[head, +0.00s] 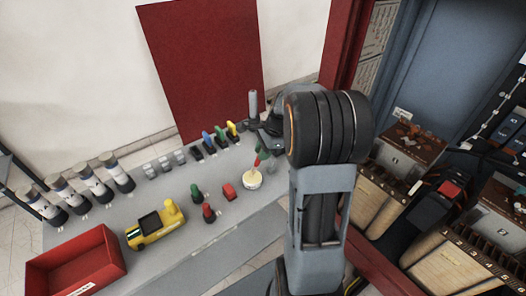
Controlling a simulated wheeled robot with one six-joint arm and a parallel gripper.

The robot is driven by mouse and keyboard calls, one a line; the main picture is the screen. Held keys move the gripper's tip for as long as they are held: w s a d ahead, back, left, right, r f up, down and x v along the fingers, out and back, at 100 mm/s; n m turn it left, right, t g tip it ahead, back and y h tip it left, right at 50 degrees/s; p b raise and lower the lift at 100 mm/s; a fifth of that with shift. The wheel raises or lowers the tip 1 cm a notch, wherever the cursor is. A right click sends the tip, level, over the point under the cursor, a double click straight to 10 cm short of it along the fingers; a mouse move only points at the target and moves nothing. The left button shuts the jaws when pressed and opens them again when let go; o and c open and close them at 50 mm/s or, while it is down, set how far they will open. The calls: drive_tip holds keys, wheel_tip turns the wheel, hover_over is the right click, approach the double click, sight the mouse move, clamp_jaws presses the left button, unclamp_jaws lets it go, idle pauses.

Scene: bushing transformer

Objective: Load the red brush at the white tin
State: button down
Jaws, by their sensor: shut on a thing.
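The white tin (252,181) stands on the grey bench, right of its middle, and has a pale yellowish top. The red brush (257,160) is upright and slightly tilted over the tin, with its pale lower end at the tin's opening. Whether the tip touches the contents is too small to tell. My gripper (265,148) is shut on the brush's upper part, above the tin. The fingers are small and partly hidden by my dark wrist. A green patch shows beside the red handle.
A red block (229,191), a small red item (208,213) and a green one (195,193) stand left of the tin. Further left are a yellow toy-like vehicle (152,229) and a red bin (75,263). Several coloured-handled items line the back. Transformer equipment (400,160) stands right.

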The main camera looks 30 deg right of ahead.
drive_tip(key=shift+f, duration=0.6)
idle(1.5)
drive_tip(key=shift+r, duration=0.1)
wheel_tip(320, 180, up, 7)
drive_tip(key=p, duration=0.6)
idle(0.9)
